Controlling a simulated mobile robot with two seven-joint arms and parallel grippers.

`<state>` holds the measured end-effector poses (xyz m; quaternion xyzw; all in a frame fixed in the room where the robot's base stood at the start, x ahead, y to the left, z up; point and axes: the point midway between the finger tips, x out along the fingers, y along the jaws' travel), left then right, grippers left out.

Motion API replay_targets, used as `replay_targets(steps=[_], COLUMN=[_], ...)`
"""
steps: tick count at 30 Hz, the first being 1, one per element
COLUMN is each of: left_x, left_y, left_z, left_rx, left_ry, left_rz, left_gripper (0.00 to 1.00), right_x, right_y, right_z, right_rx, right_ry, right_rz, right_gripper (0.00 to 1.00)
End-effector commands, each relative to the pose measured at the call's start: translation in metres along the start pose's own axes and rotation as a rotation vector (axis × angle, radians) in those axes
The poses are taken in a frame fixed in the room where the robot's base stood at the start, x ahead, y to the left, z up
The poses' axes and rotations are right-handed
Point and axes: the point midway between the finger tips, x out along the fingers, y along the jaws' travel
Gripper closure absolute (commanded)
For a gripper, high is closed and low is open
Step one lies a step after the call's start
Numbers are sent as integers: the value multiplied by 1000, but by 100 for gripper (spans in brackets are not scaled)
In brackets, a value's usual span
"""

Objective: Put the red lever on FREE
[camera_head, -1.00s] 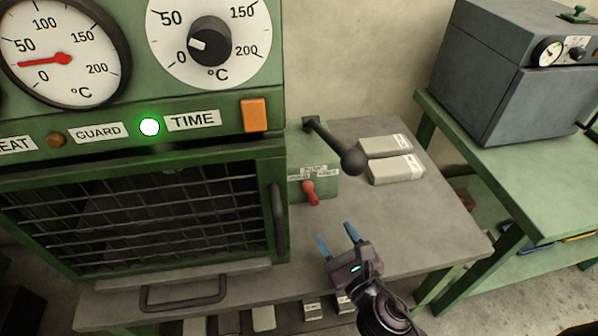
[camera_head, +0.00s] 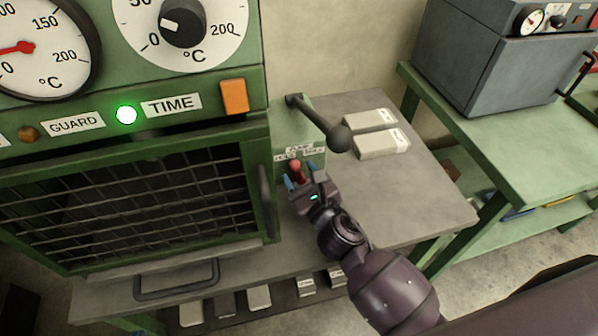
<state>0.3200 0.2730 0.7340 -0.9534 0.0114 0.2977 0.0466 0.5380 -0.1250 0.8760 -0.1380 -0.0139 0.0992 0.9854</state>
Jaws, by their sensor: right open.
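The red lever (camera_head: 296,166) sits on the front of the small green box (camera_head: 290,122) at the right side of the green machine. White labels (camera_head: 300,152) are above it, too small to read surely and partly hidden. My right gripper (camera_head: 301,178) is open, with its blue fingertips on either side of the lever. The lever's lower part is partly hidden by the gripper, and I cannot tell whether the fingers touch it. My left gripper is not in view.
A black lever with a ball knob (camera_head: 340,138) sticks out above the gripper. Two pale packets (camera_head: 382,144) lie on the grey table (camera_head: 410,205). The machine's mesh door (camera_head: 130,195) with its handle (camera_head: 266,200) is close on the left. A green lamp (camera_head: 127,114) is lit.

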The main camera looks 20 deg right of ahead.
Motion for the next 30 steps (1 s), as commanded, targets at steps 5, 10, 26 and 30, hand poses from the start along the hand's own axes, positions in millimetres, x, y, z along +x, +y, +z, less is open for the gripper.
replay_targets(steps=[5, 10, 26, 30], left_x=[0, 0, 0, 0], left_y=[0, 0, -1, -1], left_z=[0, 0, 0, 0], left_rx=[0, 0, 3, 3], left_ry=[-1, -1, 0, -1], left_rz=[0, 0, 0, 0], left_gripper=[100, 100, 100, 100], right_x=[9, 10, 10, 10], right_y=[0, 0, 0, 0], right_z=[0, 0, 0, 0], right_rx=[0, 0, 0, 5], right_ry=[0, 1, 1, 0], right_rz=[0, 0, 0, 0], right_gripper=[48, 48, 100, 100])
